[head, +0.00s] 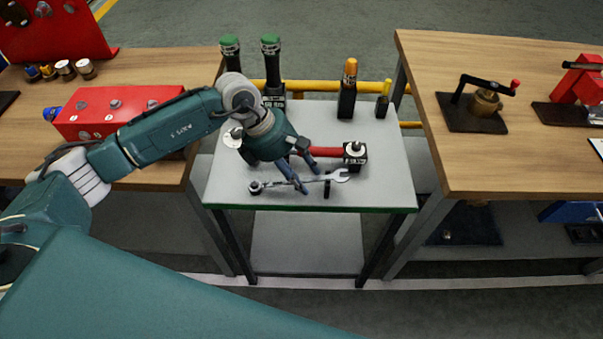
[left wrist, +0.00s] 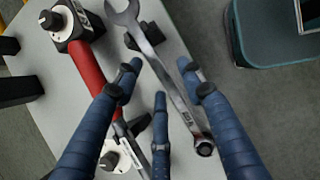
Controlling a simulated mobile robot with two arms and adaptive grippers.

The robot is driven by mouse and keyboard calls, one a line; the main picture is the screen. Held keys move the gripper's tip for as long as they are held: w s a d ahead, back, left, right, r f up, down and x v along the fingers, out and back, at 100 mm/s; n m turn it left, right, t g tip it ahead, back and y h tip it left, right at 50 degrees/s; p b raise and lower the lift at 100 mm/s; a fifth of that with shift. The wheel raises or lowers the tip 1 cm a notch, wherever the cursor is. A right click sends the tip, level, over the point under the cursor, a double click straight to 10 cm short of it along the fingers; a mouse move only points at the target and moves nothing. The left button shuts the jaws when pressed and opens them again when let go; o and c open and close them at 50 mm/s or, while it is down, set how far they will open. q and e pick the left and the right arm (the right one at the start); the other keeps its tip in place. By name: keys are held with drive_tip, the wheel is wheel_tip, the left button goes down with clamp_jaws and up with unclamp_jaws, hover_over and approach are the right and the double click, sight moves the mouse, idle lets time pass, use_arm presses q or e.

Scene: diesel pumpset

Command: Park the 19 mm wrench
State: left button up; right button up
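A silver combination wrench (head: 316,180) lies across the front of the small grey-topped table (head: 385,185); its size mark is unreadable. Its open jaw is on the right, by a black rest (head: 327,190). Its ring end is at the left, at a dark post (head: 255,188). My left gripper (head: 303,172) is over the wrench, fingers pointing down. In the left wrist view, its blue fingers (left wrist: 160,76) are spread apart, with the wrench shaft (left wrist: 172,85) running between them. I cannot tell if any finger touches it. My right gripper is not in view.
A red-handled tool (head: 326,152) lies just behind the wrench. Two green-capped tools (head: 271,65), an orange-topped one (head: 348,88) and a yellow-topped one (head: 383,100) stand along the back. Wooden benches (head: 425,60) flank the table. The front right of the tabletop is clear.

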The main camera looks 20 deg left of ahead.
use_arm(q)
drive_tip(key=v, duration=1.2)
